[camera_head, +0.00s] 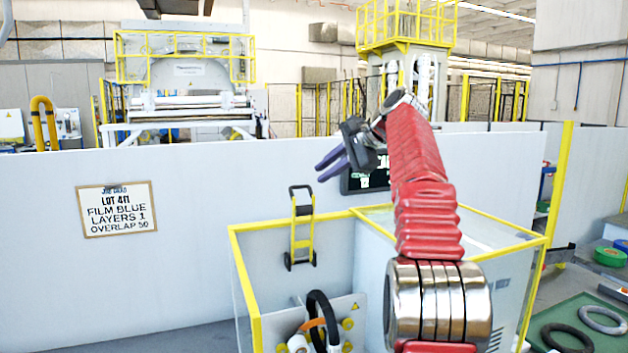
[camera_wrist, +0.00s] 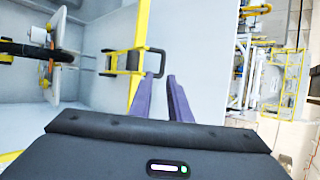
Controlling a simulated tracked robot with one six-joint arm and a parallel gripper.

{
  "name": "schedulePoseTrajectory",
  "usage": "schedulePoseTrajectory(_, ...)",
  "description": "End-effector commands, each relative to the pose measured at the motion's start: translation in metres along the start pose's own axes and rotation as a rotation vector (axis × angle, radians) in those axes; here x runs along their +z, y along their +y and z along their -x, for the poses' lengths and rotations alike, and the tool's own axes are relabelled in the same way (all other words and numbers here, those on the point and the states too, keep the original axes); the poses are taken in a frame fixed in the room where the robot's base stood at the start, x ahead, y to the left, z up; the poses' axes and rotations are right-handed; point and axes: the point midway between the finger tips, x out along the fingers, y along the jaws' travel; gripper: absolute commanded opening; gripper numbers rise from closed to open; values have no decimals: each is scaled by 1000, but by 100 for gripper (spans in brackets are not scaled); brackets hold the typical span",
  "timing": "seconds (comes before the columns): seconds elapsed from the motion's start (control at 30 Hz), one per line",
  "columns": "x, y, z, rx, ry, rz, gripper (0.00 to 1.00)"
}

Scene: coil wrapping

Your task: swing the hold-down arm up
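My gripper (camera_head: 331,168) is raised in the air above the yellow-edged enclosure, in front of the grey wall. Its two purple fingers, also seen in the wrist view (camera_wrist: 160,78), stand apart with nothing between them. Low in the enclosure is the wrapping machine: a pale panel (camera_head: 345,308) with yellow rollers, a black ring (camera_head: 320,310) and a white roll (camera_head: 298,343). An orange piece (camera_head: 311,323), perhaps the hold-down arm, crosses behind the ring; I cannot tell for sure. The ring shows at the left of the wrist view (camera_wrist: 20,48). My gripper is well away from the machine.
The enclosure has clear panels and a yellow top rail (camera_head: 290,220). A yellow and black hand truck (camera_head: 302,232) stands behind it. A lot sign (camera_head: 117,209) hangs on the wall. Rings lie on a green mat (camera_head: 562,325) at the right. The air around my gripper is mostly free.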

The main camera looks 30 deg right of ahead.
Motion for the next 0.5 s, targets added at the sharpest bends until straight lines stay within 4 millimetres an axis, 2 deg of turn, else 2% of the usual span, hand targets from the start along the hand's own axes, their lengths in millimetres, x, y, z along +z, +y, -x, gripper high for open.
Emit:
schedulePoseTrajectory(0.1, -1, 0, 16, -1, 1, 0, 17)
schedulePoseTrajectory(0.2, 0, 0, 24, 0, -1, 0, 17)
schedulePoseTrajectory(0.5, 0, 0, 27, 1, -1, -1, 17)
